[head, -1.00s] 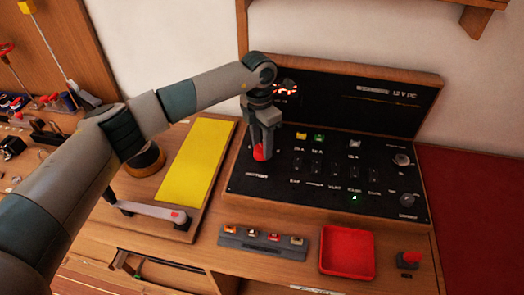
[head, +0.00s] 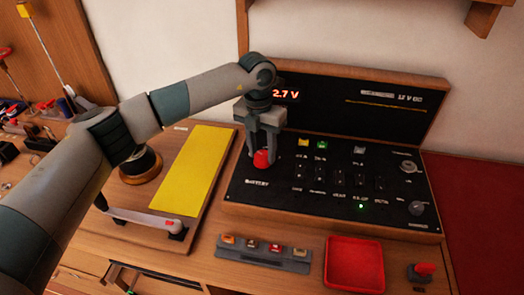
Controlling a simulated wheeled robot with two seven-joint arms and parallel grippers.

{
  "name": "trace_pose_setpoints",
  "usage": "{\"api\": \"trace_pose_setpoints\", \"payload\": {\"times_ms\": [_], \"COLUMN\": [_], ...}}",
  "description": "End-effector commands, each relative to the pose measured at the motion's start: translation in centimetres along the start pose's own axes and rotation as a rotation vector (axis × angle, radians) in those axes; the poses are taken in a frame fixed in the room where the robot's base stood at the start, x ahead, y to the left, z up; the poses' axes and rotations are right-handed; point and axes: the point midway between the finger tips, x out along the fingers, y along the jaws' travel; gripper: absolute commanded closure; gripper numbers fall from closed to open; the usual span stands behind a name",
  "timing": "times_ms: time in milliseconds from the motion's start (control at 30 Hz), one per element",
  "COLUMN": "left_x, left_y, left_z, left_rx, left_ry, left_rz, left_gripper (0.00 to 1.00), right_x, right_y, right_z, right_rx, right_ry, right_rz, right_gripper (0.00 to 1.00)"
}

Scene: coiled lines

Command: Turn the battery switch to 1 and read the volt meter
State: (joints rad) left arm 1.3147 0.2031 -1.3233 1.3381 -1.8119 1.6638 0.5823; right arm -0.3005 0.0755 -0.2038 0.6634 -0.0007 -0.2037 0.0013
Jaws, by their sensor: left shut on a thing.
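The red battery switch knob (head: 261,159) is at the left of the black panel (head: 300,213), above a "BATTERY" label. My left gripper (head: 263,155) comes down from above with its fingers on both sides of the knob, shut on it. The marks around the knob are too small to read. My right gripper is not in view.
A row of black switches (head: 338,174), a green light (head: 361,206) and grey knobs (head: 407,167) are on the panel. A yellow-topped board (head: 193,170) is at left.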

Motion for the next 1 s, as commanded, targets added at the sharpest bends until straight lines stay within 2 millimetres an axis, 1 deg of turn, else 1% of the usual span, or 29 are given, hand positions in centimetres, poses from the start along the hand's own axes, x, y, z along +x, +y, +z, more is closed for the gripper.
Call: {"api": "trace_pose_setpoints", "payload": {"times_ms": [133,167,200,233,567,767,867,967,1000], "left_x": [-0.1,-0.1,-0.1,-0.1,-0.1,-0.9,-1.7,-3.0,-3.6], "left_y": [0.0,0.0,0.0,0.0,0.0,0.1,0.1,0.1,0.1], "left_z": [0.1,0.1,0.1,0.1,0.0,0.1,0.1,0.1,0.1], "left_rx": [-0.002,-0.002,-0.002,-0.002,0.000,0.000,0.000,0.001,0.000], "left_ry": [-0.002,-0.002,-0.002,-0.002,0.000,-0.001,-0.002,-0.003,-0.003], "left_rz": [0.000,0.000,0.000,0.000,0.000,0.001,0.001,0.001,0.002], "left_gripper": [0.85,0.58,0.48,0.44,0.44,0.44,0.44,0.44,0.44], "right_x": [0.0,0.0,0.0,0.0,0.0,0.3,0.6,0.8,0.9], "right_y": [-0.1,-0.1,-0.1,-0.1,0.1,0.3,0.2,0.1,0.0], "right_z": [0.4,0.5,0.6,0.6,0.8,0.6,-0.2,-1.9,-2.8], "right_rx": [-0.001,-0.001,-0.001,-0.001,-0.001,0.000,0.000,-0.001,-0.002], "right_ry": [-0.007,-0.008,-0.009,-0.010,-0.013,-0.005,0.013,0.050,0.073], "right_rz": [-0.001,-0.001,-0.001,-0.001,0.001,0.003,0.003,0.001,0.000], "right_gripper": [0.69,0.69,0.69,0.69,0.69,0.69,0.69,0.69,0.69]}}
